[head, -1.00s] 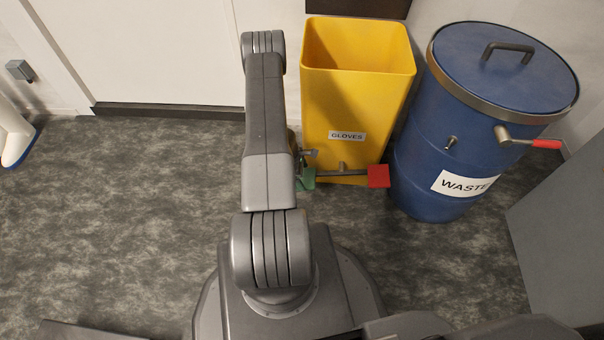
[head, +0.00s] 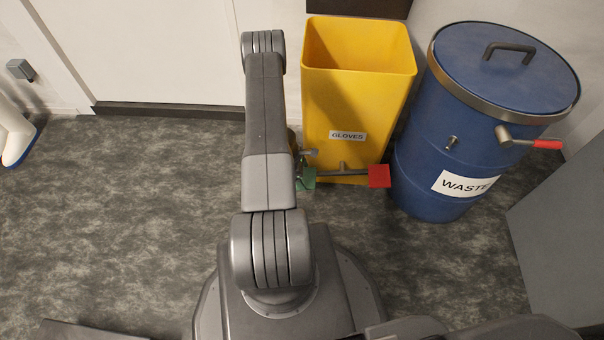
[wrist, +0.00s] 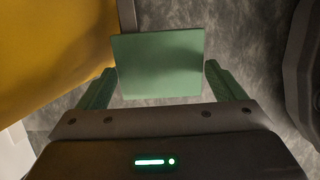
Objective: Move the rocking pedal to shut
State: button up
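The rocking pedal is a low bar (head: 345,170) across the foot of the yellow bin (head: 345,110). It has a red plate (head: 379,176) at its right end and a green plate (head: 308,179) at its left end. In the head view my arm hides most of my gripper and part of the green end. In the wrist view the green plate (wrist: 160,72) fills the space between the fingers of my gripper (wrist: 160,68). The fingers stand wide apart, with a gap on each side of the plate. I cannot tell whether the gripper touches it.
The yellow bin is labelled GLOVES and its top is open. A blue WASTE drum (head: 438,150) with a lid and a red-handled lever (head: 525,141) stands close on the right. A grey cabinet (head: 560,235) is at the far right. The floor to the left is clear.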

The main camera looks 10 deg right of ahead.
jog(key=a+p+v, duration=0.1)
jog(key=p+v, duration=0.8)
jog(key=v, duration=0.6)
jog(key=shift+w, duration=0.2)
dwell(0.7)
jog(key=shift+a, duration=0.15)
jog(key=shift+f+b, duration=0.15)
jog(key=shift+b, duration=0.2)
jog(key=p+v, duration=0.3)
jog(key=v, duration=1.1)
jog(key=b+x, duration=0.3)
jog(key=x, duration=1)
jog(key=shift+f, duration=0.4)
